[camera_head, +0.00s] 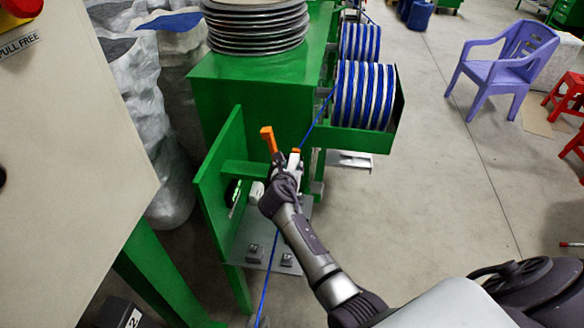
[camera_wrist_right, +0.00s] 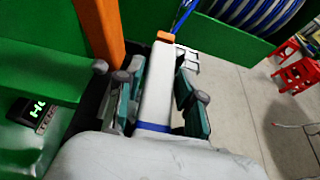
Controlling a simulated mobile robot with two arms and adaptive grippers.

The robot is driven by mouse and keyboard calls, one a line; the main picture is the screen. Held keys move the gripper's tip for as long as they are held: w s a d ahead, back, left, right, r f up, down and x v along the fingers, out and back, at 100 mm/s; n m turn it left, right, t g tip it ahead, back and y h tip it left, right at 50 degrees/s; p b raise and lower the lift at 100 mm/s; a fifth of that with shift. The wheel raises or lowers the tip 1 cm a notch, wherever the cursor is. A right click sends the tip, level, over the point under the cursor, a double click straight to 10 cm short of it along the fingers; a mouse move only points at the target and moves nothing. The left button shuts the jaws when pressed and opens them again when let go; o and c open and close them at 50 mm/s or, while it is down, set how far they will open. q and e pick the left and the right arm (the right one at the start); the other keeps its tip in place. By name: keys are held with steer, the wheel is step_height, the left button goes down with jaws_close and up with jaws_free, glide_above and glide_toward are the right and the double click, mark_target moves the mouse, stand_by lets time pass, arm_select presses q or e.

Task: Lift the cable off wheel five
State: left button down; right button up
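The blue cable (camera_head: 318,122) runs from a spool at the back right down to my right gripper, then continues below it (camera_head: 266,275) to the bottom edge. My right gripper (camera_head: 285,165) is among the guide parts by the green frame. In the wrist view its two teal fingers (camera_wrist_right: 160,95) stand apart, either side of a white orange-tipped piece (camera_wrist_right: 157,85). A blue band (camera_wrist_right: 152,127) crosses this piece low between the fingers; I cannot tell whether it is gripped cable. The cable also shows at the top (camera_wrist_right: 183,15). I cannot make out wheel five. My left gripper is out of view.
An orange upright (camera_head: 268,139) stands close left of the gripper. A green plate (camera_head: 215,190) and a lit display (camera_wrist_right: 43,112) are on the left. Cable spools (camera_head: 364,95) sit behind right. Open floor with a purple chair (camera_head: 505,62) lies right.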

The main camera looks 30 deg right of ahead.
steer(key=shift+w+d+f, duration=0.2)
steer(key=shift+w+d, duration=0.05)
steer(key=shift+w, duration=0.05)
jaws_close()
steer(key=shift+r, duration=0.15)
